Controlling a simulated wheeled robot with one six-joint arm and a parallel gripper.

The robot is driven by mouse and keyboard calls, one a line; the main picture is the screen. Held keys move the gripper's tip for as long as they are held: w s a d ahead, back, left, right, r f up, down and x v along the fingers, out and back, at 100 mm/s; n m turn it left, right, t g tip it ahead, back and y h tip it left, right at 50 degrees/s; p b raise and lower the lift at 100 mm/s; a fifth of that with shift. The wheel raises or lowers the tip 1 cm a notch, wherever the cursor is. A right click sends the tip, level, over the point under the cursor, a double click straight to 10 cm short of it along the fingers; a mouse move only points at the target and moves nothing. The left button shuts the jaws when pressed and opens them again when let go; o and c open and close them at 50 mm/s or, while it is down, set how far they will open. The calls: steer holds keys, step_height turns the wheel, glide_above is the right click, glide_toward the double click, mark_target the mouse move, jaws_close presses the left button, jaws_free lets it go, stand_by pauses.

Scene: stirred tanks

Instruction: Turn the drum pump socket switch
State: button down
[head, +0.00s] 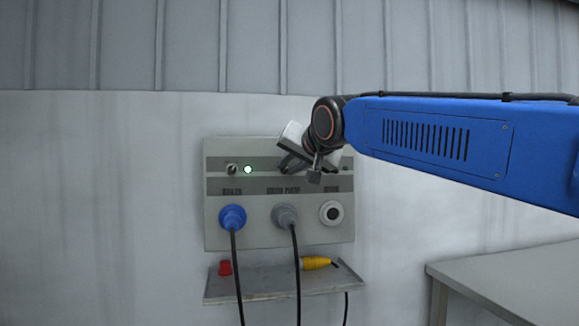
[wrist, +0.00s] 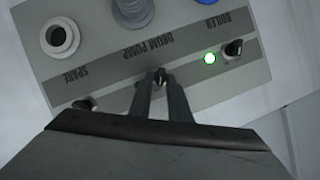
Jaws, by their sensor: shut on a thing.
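The drum pump switch (wrist: 159,77) is a small dark knob below the "DRUM PUMP" label in the wrist view. My gripper (wrist: 160,84) is shut on it, with one finger on each side. In the head view my gripper (head: 293,165) is at the upper middle of the grey socket panel (head: 217,239) and hides this switch. The drum pump socket holds a grey plug (head: 285,216) with a black cable. No lit lamp shows at the drum pump switch; its lamp spot seems covered by a finger.
The boiler switch (head: 232,170) has a lit green lamp (head: 248,169) beside it, above a blue plug (head: 232,217). The spare socket (head: 331,213) is empty. A shelf (head: 270,287) below holds a red cap and a yellow connector (head: 316,263). A grey table (head: 510,275) stands right.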

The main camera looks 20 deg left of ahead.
steer(key=n+t+h, duration=0.1)
steer(key=n, duration=0.1)
steer(key=n+t+h, duration=0.1)
steer(key=n+h, duration=0.1)
steer(key=n, duration=0.1)
steer(key=a+n+t+h, duration=0.1)
steer(key=n, duration=0.1)
steer(key=shift+s+a+n+h, duration=0.1)
steer(key=shift+s+n+h, duration=0.25)
steer(key=shift+n+h, duration=0.05)
stand_by(0.3)
stand_by(0.4)
steer(key=c, duration=1.9)
jaws_free()
steer(key=shift+o, duration=0.2)
steer(key=shift+s, duration=0.15)
steer(key=v, duration=1.7)
